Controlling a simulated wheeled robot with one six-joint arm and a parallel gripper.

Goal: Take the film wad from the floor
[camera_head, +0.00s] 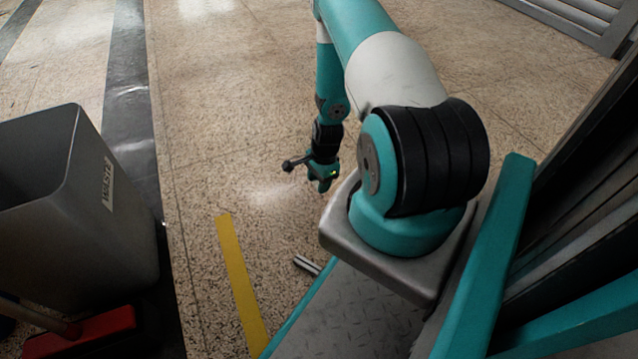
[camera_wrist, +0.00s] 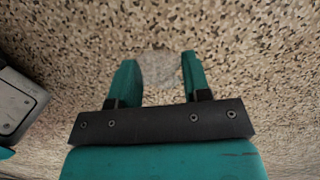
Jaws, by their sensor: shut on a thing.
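The film wad (camera_wrist: 160,68) shows in the wrist view as a pale, translucent clump between the two teal fingers of my gripper (camera_wrist: 160,78). The fingers are shut on it, one on each side, with the speckled floor behind. In the head view my gripper (camera_head: 325,186) points down beside my base, close over the floor. The wad cannot be made out in the head view. Whether it still touches the floor cannot be told.
A grey bin (camera_head: 75,205) with a label stands at the left, with a red broom head (camera_head: 90,332) in front of it. A yellow floor stripe (camera_head: 241,285) runs left of my base. A louvred panel (camera_head: 585,18) stands at the top right. The speckled floor (camera_head: 230,100) beyond is clear.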

